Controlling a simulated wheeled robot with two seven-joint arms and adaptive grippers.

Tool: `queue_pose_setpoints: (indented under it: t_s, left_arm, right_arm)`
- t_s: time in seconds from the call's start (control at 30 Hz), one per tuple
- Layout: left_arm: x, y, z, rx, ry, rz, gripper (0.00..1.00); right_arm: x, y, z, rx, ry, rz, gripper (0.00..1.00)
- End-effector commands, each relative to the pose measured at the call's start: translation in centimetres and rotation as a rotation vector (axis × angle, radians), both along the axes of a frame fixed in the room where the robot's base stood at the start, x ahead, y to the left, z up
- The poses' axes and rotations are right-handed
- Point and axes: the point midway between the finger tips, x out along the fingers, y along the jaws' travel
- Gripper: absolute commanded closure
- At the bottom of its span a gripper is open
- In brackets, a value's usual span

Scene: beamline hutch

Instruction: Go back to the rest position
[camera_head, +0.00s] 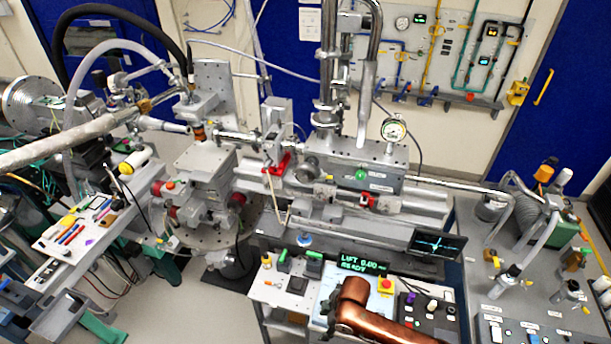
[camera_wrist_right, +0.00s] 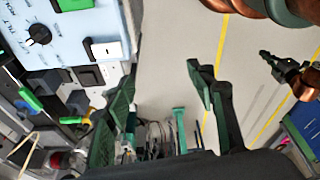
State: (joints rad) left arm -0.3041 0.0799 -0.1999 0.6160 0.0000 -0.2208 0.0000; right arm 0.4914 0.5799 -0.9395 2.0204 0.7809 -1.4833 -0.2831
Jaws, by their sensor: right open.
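My right arm, copper-coloured, comes in at the bottom of the head view, over the front control panel. Its gripper (camera_wrist_right: 160,75) shows in the right wrist view as two dark green and black fingers. They are spread apart with nothing between them, and floor shows in the gap. What looks like my left gripper (camera_wrist_right: 277,66) is small and dark at the right of the right wrist view, beside a copper link. Its fingers are too small to tell open from shut. No left arm shows in the head view.
The control panel (camera_head: 268,290) has switches, a green lift display (camera_head: 363,264) and a red button on a yellow base (camera_head: 385,286). A dark monitor (camera_head: 437,243) stands behind it. A tool shelf (camera_head: 85,227) is at left, a pump bench (camera_head: 540,290) at right.

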Motion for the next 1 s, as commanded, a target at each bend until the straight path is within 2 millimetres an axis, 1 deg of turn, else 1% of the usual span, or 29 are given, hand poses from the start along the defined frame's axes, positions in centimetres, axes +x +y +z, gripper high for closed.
queue_pose_setpoints:
  t_s: [0.03,0.13,0.17,0.27,0.37,0.4,0.47,0.5,0.57,0.6,0.7,0.8,1.0]
  left_arm:
    - [0.0,0.0,0.0,0.0,0.001,0.0,1.0]
    - [0.2,0.0,0.0,0.001,-0.002,-0.001,1.0]
    - [0.3,0.0,0.0,0.001,-0.003,-0.001,1.0]
    - [0.6,0.0,0.0,0.0,-0.007,-0.001,1.0]
    - [0.6,0.0,0.0,0.0,-0.008,-0.001,1.0]
    - [0.7,0.0,0.1,0.0,-0.008,-0.001,1.0]
    - [0.7,0.0,0.1,0.0,-0.009,-0.002,1.0]
    - [0.7,0.0,0.1,0.0,-0.01,-0.002,1.0]
    - [0.8,0.0,0.1,0.0,-0.011,-0.002,1.0]
    - [0.9,0.0,0.1,0.0,-0.011,-0.002,1.0]
    - [0.9,0.0,0.1,0.0,-0.012,-0.002,1.0]
    - [0.8,0.0,0.1,0.0,-0.011,-0.002,1.0]
    - [0.8,0.0,0.1,0.0,-0.011,-0.002,1.0]
  right_arm:
    - [-1.1,0.7,0.0,0.043,0.004,-0.047,0.49]
    - [-2.1,0.8,0.6,0.123,-0.008,-0.176,0.49]
    - [-2.3,0.5,0.8,0.145,-0.012,-0.223,0.49]
    - [-3.0,-1.5,1.3,0.198,-0.022,-0.396,0.49]
    - [-4.1,-5.1,1.4,0.228,-0.031,-0.59,0.49]
    - [-4.7,-6.9,1.3,0.23,-0.034,-0.672,0.49]
    - [-5.9,-9.9,1.1,0.224,-0.039,-0.799,0.49]
    - [-6.8,-12.0,1.0,0.215,-0.043,-0.878,0.49]
    - [-8.3,-14.9,0.8,0.197,-0.047,-0.984,0.49]
    - [-9.3,-16.6,0.6,0.182,-0.051,-1.045,0.49]
    - [-11.6,-20.1,0.4,0.146,-0.057,-1.164,0.49]
    - [-13.7,-23.0,0.4,0.109,-0.064,-1.259,0.49]
    - [-17.8,-27.4,0.4,0.038,-0.074,-1.408,0.49]
